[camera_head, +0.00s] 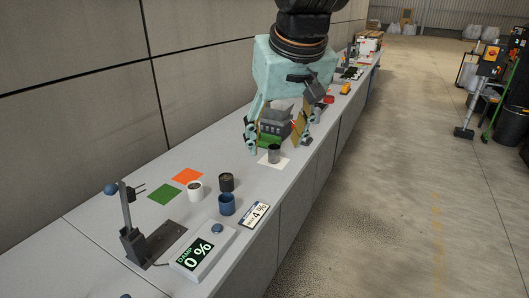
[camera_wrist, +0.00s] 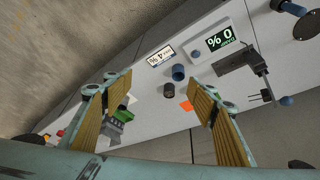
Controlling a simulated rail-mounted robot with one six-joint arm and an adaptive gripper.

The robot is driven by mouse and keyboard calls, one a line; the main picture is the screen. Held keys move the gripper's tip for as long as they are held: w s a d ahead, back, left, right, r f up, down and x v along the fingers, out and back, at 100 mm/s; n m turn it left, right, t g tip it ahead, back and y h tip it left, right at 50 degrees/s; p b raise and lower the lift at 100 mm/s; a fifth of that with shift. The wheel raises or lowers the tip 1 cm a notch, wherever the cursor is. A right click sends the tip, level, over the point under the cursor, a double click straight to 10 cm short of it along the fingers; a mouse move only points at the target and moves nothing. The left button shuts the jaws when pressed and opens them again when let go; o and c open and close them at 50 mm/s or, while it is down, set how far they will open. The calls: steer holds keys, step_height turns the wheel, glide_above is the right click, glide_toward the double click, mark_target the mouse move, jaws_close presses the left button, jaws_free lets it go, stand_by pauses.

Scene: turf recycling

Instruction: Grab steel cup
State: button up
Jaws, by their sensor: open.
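Green (camera_head: 164,193) and orange (camera_head: 187,176) squares lie by the wall. A "0 %" display (camera_head: 198,255) and a dark stand (camera_head: 133,240) are at the near end.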

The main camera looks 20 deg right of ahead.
steer(key=w+d+f+p, duration=0.1)
steer(key=w+d, duration=0.2)
steer(key=w, duration=0.5)
steer(key=w+d+f, duration=0.2)
steer(key=w, duration=0.5)
steer(key=m+t+h+p, duration=0.1)
steer(key=m+p, duration=0.1)
steer(key=p, duration=0.1)
glide_above(275, 149)
steer(key=s+a, duration=0.1)
steer(key=s, duration=0.4)
step_height(275, 149, down, 24)
steer(key=shift+w+a, duration=0.1)
steer(key=shift+a, duration=0.05)
steer(key=shift+b+x, duration=0.6)
steer(key=shift+x, duration=3.65)
steer(key=shift+w, duration=0.2)
